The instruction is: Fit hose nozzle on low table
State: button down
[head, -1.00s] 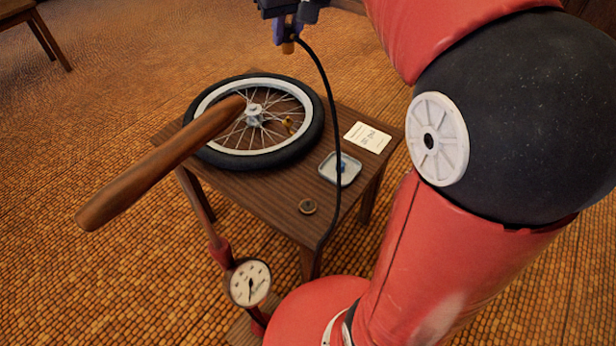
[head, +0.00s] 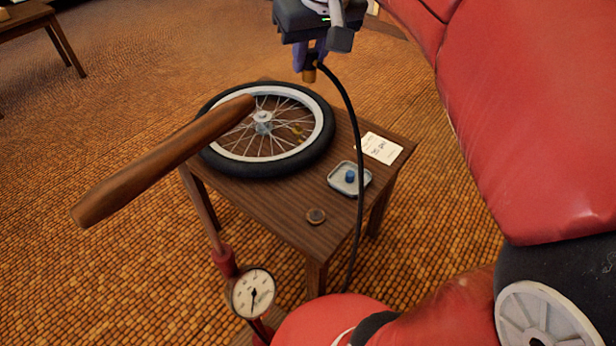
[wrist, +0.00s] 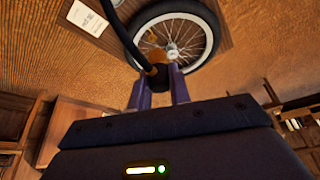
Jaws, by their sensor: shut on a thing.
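My gripper (head: 311,66) is shut on the brass-coloured hose nozzle (head: 309,75) at the end of a black hose (head: 352,120). It holds the nozzle in the air above the far side of the low table (head: 270,205). In the wrist view the nozzle (wrist: 158,75) sits between the purple fingers, with the hose running off to the upper left. A spoked wheel (head: 212,150) with a black tyre and white rim lies flat on the table. A small brass-coloured part, perhaps the valve (head: 297,131), shows inside the rim at the right. The nozzle is apart from the wheel.
A floor pump with a long wooden handle (head: 160,165) and a round gauge (head: 253,292) stands in front of the table.

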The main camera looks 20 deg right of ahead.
jog(key=b, duration=0.1)
send_over(316, 211)
dwell(0.7)
jog(key=shift+f+b, duration=3.15)
jog(key=shift+f, duration=8.95)
jog(key=shift+f, duration=1.25)
jog(key=c, duration=1.7)
grip_release()
jog(key=shift+c, duration=0.2)
jog(key=o, duration=0.5)
jog(key=shift+o, duration=0.2)
